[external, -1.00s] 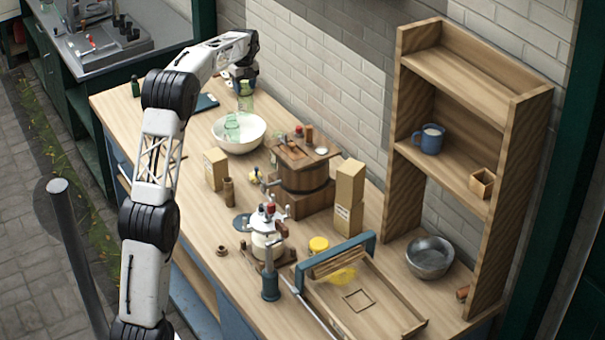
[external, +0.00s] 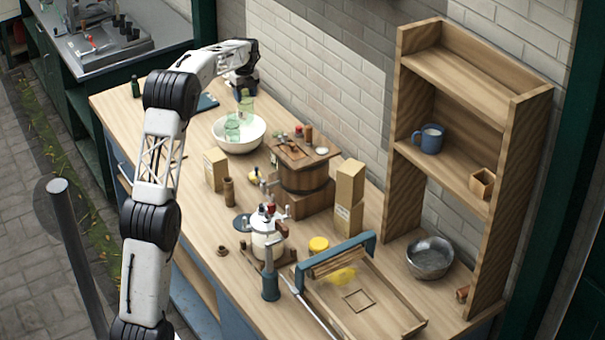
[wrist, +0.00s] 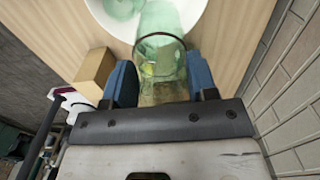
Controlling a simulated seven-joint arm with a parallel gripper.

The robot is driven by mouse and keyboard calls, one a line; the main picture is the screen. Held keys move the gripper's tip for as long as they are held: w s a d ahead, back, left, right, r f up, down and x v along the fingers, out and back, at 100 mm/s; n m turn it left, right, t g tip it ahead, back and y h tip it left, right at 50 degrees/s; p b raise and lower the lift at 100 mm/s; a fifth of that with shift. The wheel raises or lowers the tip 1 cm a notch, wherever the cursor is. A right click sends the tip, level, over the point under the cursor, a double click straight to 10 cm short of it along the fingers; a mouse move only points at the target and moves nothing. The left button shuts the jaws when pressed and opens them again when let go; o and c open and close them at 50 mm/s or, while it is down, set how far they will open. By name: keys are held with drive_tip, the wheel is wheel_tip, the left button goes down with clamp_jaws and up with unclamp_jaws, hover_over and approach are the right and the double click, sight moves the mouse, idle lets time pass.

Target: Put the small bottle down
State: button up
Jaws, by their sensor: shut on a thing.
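My gripper (wrist: 161,85) is shut on a small green glass bottle (wrist: 160,65), with a blue finger on either side of it. In the external view my gripper (external: 243,84) points down at the far part of the counter, with the bottle (external: 246,104) below it. The bottle's lower end overlaps the back rim of a white bowl (external: 250,146). I cannot tell whether it touches the bowl. A second green glass vessel (external: 232,128) stands in the bowl; it also shows at the top of the wrist view (wrist: 124,7).
A tan box (external: 215,169) and a brown bottle (external: 228,191) stand in front of the bowl. A wooden churn (external: 305,178) stands to its right. A dark blue flat thing (external: 207,102) lies behind left. The brick wall (external: 300,80) is close behind.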

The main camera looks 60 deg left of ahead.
drive_tip(key=shift+f, duration=0.6)
drive_tip(key=o, duration=1.3)
drive_tip(key=shift+c, duration=0.2)
drive_tip(key=shift+r, duration=0.1)
wheel_tip(320, 180, up, 13)
idle(0.7)
